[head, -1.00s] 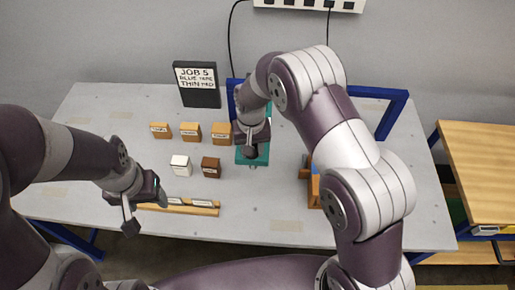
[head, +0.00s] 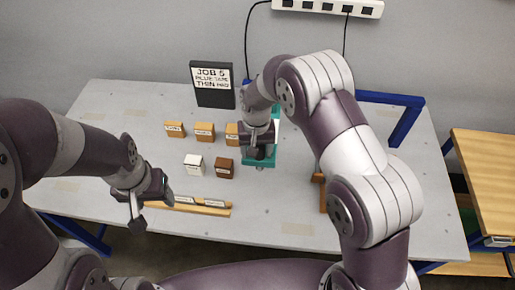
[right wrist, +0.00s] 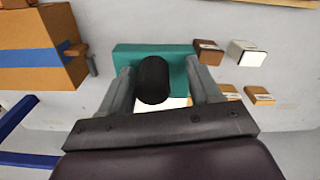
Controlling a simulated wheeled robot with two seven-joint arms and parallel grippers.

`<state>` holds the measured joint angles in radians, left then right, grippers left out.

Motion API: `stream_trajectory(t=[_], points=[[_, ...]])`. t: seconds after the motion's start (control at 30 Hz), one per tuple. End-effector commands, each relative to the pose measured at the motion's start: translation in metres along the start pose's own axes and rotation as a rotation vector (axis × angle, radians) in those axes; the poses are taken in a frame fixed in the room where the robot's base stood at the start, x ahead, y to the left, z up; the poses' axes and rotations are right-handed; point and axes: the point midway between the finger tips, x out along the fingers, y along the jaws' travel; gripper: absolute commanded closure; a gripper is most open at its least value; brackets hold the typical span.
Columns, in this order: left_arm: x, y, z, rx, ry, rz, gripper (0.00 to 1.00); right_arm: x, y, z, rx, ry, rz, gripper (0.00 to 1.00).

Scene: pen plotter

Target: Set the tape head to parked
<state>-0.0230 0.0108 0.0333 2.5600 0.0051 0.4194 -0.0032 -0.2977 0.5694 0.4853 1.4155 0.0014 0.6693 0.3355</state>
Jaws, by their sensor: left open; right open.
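A teal block (right wrist: 125,58) with a black cylindrical knob (right wrist: 153,80) lies under my right gripper (right wrist: 163,95). I take the block to be the tape head. The gripper is open, with one finger on each side of the knob; I cannot tell whether they touch it. In the head view the teal block (head: 262,163) shows partly behind my right gripper (head: 260,152). An orange box with a blue stripe (right wrist: 38,50) and a small brown peg stands left in the right wrist view. My left gripper (head: 150,207) is open and empty near the front left.
A black sign (head: 213,85) reads "JOB 5, BLUE TAPE, THIN". Several orange blocks (head: 205,132), a white block (head: 194,165) and a brown block (head: 224,168) stand left of the teal block. A wooden rack (head: 205,209) lies in front.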

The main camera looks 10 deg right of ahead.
Motion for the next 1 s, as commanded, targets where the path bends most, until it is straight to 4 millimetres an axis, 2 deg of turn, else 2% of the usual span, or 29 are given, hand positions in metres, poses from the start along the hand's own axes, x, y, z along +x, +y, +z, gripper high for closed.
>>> stream_trajectory(t=[0.17,0.27,0.47,0.5,0.57,0.63,0.77,1.0], points=[[0.003,0.000,0.000,0.000,0.000,0.000,0.37,-0.003,0.000,-0.001,0.000,0.001,0.000,0.37],[0.010,0.000,0.001,0.000,0.000,0.000,0.37,-0.018,0.000,-0.001,0.000,0.004,-0.001,0.37],[0.026,0.000,0.003,0.000,0.000,0.000,0.37,-0.073,-0.002,-0.001,0.000,0.006,0.000,0.37],[0.022,0.000,0.003,0.000,0.000,0.000,0.37,-0.087,-0.002,0.000,0.000,0.004,0.001,0.37],[0.020,0.000,0.002,0.000,0.000,0.000,0.37,-0.101,-0.003,0.000,0.000,0.003,0.001,0.37],[0.004,0.000,0.001,0.000,0.000,0.000,0.37,-0.121,-0.003,0.001,-0.001,0.000,0.002,0.37],[-0.003,0.000,-0.001,0.000,0.001,0.000,0.37,-0.129,-0.003,0.001,-0.001,0.000,0.003,0.37],[-0.001,0.000,0.000,0.000,0.000,0.000,0.37,-0.127,-0.003,0.001,-0.001,0.000,0.003,0.37]])
